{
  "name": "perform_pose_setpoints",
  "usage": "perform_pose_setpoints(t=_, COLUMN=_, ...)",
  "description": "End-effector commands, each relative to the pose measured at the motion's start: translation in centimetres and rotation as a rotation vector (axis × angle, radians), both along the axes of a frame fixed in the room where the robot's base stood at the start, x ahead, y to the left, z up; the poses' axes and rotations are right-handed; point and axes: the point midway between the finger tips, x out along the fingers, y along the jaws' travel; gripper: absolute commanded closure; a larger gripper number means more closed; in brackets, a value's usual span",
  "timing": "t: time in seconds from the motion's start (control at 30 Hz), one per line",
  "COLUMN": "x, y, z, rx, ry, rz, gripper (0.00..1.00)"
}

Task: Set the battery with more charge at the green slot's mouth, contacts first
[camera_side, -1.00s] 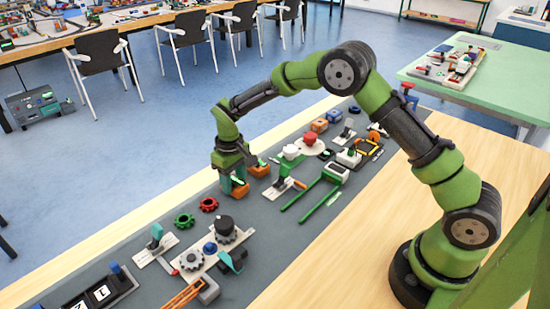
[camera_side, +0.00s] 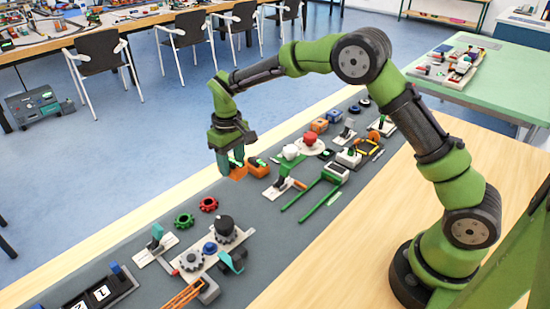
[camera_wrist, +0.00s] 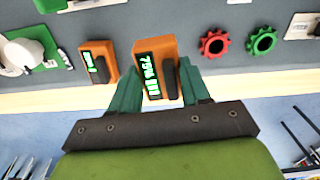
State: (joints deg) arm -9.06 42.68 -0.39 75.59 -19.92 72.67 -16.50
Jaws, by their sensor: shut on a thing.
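My gripper (camera_side: 232,165) is shut on an orange battery (camera_side: 238,173) and holds it a little above the grey mat. In the wrist view the held battery (camera_wrist: 156,70) has a lit display reading 75% and a dark block on its side; the teal fingers flank it. A second orange battery (camera_side: 259,168) sits on the mat right beside it. Its display (camera_wrist: 97,62) in the wrist view shows a shorter green reading, too small to read surely. Two green rails (camera_side: 308,203) lie on the mat to the right, leading to a pale block (camera_side: 336,172), apparently the green slot.
A white plate with a lever (camera_side: 283,188) stands between the batteries and the rails. Red (camera_side: 208,204) and green (camera_side: 184,220) gears lie on the near-left mat. A red button (camera_side: 310,139) and other parts crowd the mat farther back.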

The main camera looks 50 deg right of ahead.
Motion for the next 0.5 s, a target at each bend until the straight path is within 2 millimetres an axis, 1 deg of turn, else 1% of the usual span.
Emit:
perform_pose_setpoints(t=0.03, x=0.06, y=0.02, z=0.57, rx=0.0, ry=-0.004, rz=0.001, gripper=0.8)
perform_pose_setpoints(t=0.13, x=0.02, y=0.02, z=1.12, rx=0.001, ry=-0.002, rz=0.0, gripper=0.8)
perform_pose_setpoints(t=0.5, x=0.05, y=-0.01, z=1.49, rx=0.001, ry=-0.005, rz=-0.001, gripper=0.8)
